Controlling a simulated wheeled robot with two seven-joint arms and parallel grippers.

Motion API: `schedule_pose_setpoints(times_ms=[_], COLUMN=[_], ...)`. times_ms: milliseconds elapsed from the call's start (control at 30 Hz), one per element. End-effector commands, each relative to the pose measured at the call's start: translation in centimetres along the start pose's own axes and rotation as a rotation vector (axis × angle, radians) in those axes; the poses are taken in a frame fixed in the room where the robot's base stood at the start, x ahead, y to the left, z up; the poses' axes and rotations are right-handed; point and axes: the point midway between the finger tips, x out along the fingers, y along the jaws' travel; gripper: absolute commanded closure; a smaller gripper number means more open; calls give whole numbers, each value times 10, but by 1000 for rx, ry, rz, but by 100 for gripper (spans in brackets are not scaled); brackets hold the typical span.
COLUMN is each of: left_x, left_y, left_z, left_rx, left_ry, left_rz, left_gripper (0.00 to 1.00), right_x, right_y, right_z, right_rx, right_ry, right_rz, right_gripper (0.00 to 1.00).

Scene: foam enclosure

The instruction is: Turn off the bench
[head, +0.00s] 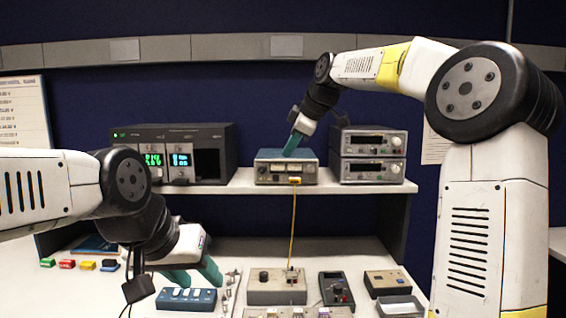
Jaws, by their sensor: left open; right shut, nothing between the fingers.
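A blue switch box (186,299) with several pale switches lies on the bench at the lower left. My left gripper (194,276) is open, its teal fingers just above and behind this box; I cannot tell whether they touch it. My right gripper (292,145) is shut and empty, its teal fingertips at the top of a blue-topped instrument (285,171) on the shelf. Contact there is unclear. A black power unit (208,158) at the shelf's left has a lit green display (153,160) and a lit blue-white display (180,160).
Two stacked grey instruments (373,155) stand at the shelf's right. A yellow cable (293,225) runs from the middle instrument to a grey box (276,287) on the bench. A dark meter (336,289), a brown-topped box (387,283) and small coloured blocks (87,265) lie around.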

Motion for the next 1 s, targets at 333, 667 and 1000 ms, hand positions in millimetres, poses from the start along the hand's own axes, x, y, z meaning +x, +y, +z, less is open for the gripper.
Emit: schedule_pose_setpoints(times_ms=[333,667,1000], left_x=[0,0,0], left_y=[0,0,0], left_z=[0,0,0], left_rx=[0,0,0], left_ry=[0,0,0], left_rz=[0,0,0], left_gripper=[55,55,55], right_x=[-23,-26,-69], right_y=[5,-2,-130], right_z=[-1,-1,57], right_rx=[1,18,483], right_ry=[-1,-15,-190], right_rz=[-1,2,84], right_gripper=[100,100,100])
